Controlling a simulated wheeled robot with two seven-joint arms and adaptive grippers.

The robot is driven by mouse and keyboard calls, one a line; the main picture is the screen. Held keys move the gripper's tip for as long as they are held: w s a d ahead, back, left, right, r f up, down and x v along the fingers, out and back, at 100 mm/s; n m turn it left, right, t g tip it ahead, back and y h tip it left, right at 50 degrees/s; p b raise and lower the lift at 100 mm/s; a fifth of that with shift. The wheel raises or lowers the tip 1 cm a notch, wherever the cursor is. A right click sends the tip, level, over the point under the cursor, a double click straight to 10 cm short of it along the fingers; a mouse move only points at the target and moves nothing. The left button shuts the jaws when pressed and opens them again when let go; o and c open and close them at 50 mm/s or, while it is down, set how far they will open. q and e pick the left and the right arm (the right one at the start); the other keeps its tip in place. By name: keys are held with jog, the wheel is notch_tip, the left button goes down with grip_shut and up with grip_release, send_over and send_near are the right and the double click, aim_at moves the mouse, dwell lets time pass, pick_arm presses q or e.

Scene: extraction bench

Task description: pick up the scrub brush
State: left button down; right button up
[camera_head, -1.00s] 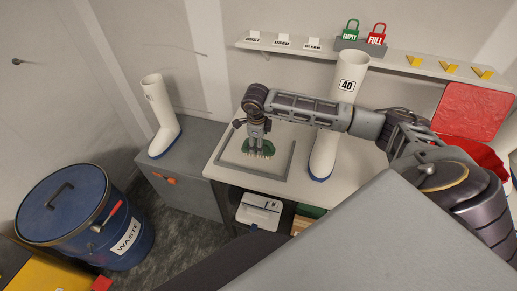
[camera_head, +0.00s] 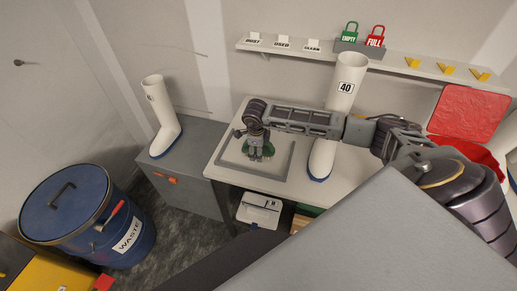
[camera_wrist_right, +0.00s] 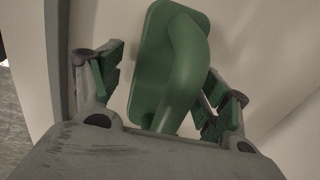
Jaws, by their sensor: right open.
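The scrub brush is green with an arched handle. In the right wrist view the scrub brush (camera_wrist_right: 185,65) lies between the two fingers, its handle running down toward the palm. In the head view the scrub brush (camera_head: 269,149) is on the bench inside a grey frame, mostly hidden behind my gripper. My right gripper (camera_head: 256,157) is over it, pointing down. In the wrist view the right gripper (camera_wrist_right: 160,88) is open, with green pads on either side of the brush; I see a gap beside the handle. My left gripper is not in view.
The grey frame (camera_head: 245,173) borders the spot on the bench (camera_head: 345,182). A white boot (camera_head: 322,155) marked 40 stands right of the gripper, under my forearm. Another white boot (camera_head: 165,130) stands on the grey cabinet at left. A blue waste drum (camera_head: 130,262) is on the floor.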

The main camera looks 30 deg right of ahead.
jog(key=shift+f, duration=0.1)
jog(key=shift+c, duration=0.3)
jog(key=c, duration=1.1)
jog(key=shift+r+b, duration=0.9)
jog(key=shift+r, duration=4.15)
jog(key=o, duration=0.4)
jog(key=shift+c, duration=1.2)
